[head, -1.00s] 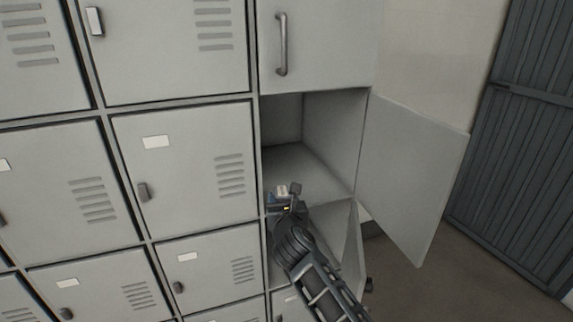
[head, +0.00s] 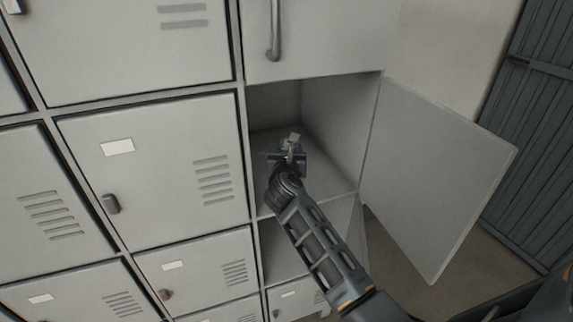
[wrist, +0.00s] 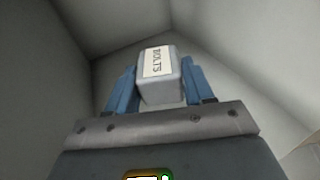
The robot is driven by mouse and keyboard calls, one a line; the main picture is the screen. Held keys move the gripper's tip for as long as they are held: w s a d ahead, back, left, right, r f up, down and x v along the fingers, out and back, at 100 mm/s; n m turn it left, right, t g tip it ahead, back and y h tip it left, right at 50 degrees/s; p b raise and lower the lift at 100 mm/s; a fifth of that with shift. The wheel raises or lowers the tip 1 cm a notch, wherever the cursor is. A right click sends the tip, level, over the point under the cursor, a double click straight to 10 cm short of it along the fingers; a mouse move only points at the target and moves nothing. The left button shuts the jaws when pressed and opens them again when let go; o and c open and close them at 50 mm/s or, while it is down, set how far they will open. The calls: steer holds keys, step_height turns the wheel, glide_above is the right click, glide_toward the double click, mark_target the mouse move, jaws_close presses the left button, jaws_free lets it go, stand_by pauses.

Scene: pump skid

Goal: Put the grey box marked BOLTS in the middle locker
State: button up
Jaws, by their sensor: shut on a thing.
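The grey box marked BOLTS (wrist: 160,80) is between the two blue fingers of my gripper (wrist: 158,88) in the wrist view, its white label facing the camera. In the head view my gripper (head: 290,150) is inside the open middle locker (head: 335,130), above its floor. The box (head: 294,137) shows there as a small light shape at the gripper's tip. My gripper is shut on the box. Whether the box touches the locker floor cannot be told.
The open locker door (head: 435,180) stands out to the right. A closed door with a bar handle (head: 272,35) is above, and another open compartment (head: 285,250) is below. Closed lockers (head: 155,170) fill the left side. A dark slatted door (head: 535,150) is at the far right.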

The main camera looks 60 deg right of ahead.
steer(key=shift+f+b, duration=0.5)
steer(key=shift+f, duration=2.4)
steer(key=shift+f, duration=0.1)
steer(key=shift+f+b, duration=0.4)
steer(key=shift+f, duration=0.1)
steer(key=o, duration=1.2)
steer(key=shift+o, duration=0.2)
steer(key=shift+r, duration=0.15)
steer(key=v, duration=1.2)
steer(key=shift+r, duration=0.4)
